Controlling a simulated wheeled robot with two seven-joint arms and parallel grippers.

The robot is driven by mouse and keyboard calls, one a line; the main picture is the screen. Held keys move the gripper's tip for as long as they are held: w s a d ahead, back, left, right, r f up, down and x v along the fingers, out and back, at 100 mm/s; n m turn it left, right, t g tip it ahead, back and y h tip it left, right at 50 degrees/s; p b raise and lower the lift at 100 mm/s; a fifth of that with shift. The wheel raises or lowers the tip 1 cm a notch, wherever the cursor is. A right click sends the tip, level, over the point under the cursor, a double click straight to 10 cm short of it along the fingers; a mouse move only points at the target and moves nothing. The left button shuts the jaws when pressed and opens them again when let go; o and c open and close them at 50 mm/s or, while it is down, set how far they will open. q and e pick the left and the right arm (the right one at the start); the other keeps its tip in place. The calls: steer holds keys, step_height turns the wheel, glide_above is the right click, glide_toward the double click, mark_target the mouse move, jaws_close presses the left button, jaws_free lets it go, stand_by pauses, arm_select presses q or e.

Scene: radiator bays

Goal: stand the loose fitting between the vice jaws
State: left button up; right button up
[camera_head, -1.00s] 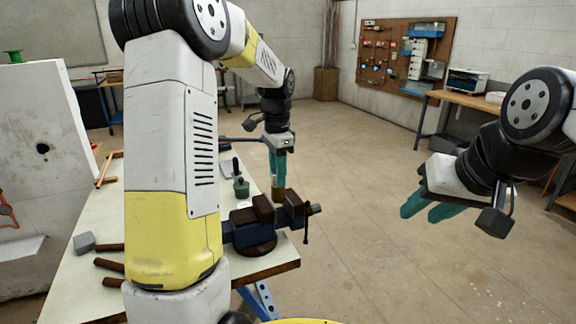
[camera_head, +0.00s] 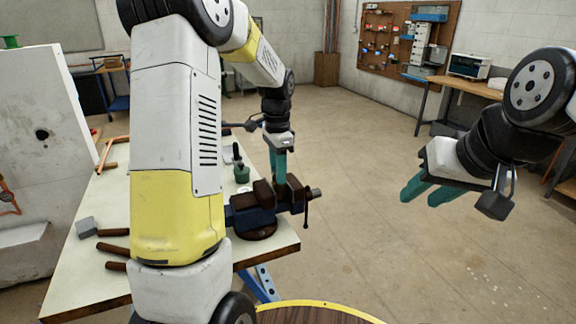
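The vice (camera_head: 255,217), blue with brown jaws, is on the bench's front right corner. Its two jaw blocks (camera_head: 264,192) stand apart with a gap between them. My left gripper (camera_head: 279,182) points down at this gap, its teal fingertips partly hidden by the jaws. The brass-coloured loose fitting that showed at its fingertips is now hidden, so I cannot see whether it touches the vice. The fingers keep the same narrow spacing. My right gripper (camera_head: 418,197) is open and empty over the floor at the right.
The pale bench (camera_head: 82,265) carries a green container (camera_head: 242,174) behind the vice, a hammer with a grey head (camera_head: 87,227) and other wooden handles. A white panel (camera_head: 35,130) stands at the left. My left arm hides part of the bench. The floor at the right is clear.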

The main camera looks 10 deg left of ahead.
arm_select(q)
steer(key=o, duration=0.5)
steer(key=shift+c, duration=0.2)
